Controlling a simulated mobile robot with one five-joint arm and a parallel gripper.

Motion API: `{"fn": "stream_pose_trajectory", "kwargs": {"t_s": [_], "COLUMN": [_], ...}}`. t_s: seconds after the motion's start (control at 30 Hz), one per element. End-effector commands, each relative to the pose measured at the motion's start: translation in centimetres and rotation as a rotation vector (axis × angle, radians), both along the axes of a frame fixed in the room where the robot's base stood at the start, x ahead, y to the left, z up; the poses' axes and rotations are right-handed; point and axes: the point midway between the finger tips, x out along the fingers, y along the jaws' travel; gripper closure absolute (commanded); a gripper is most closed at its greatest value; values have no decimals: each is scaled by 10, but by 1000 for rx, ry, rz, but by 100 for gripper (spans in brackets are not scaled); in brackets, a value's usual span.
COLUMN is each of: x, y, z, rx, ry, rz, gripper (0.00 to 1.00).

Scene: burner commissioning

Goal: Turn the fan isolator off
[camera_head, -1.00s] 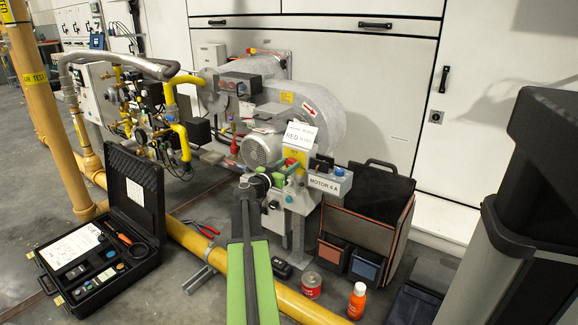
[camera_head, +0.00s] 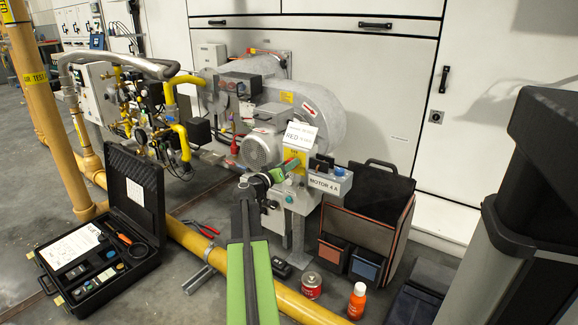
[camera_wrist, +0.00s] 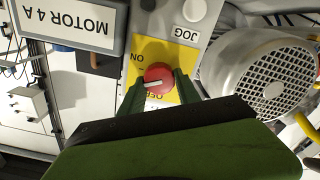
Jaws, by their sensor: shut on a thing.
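The fan isolator is a round red knob (camera_wrist: 156,78) with a white bar on its face, set on a yellow plate (camera_wrist: 180,93) with upside-down ON and OFF lettering in the wrist view. The OFF lettering is partly covered by the knob and my gripper. The white bar lies nearly level across the picture. My gripper (camera_wrist: 157,88) is shut on the knob, one green finger on each side. In the head view my gripper (camera_head: 284,169) reaches the panel beside the MOTOR 4 A label (camera_head: 325,184), and the knob is mostly hidden there.
A white JOG label (camera_wrist: 187,34) and a pale round button (camera_wrist: 194,10) sit close beside the yellow plate. The grey fan motor (camera_head: 262,150) is just left of the panel.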

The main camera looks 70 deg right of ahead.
Motion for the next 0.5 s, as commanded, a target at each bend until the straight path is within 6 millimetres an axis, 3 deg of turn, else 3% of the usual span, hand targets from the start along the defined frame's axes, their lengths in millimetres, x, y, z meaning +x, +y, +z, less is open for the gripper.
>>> {"fn": "stream_pose_trajectory", "kwargs": {"t_s": [0.5], "x": [0], "y": [1], "z": [-2], "rx": [126], "ry": [468], "rz": [-5], "gripper": [100]}}
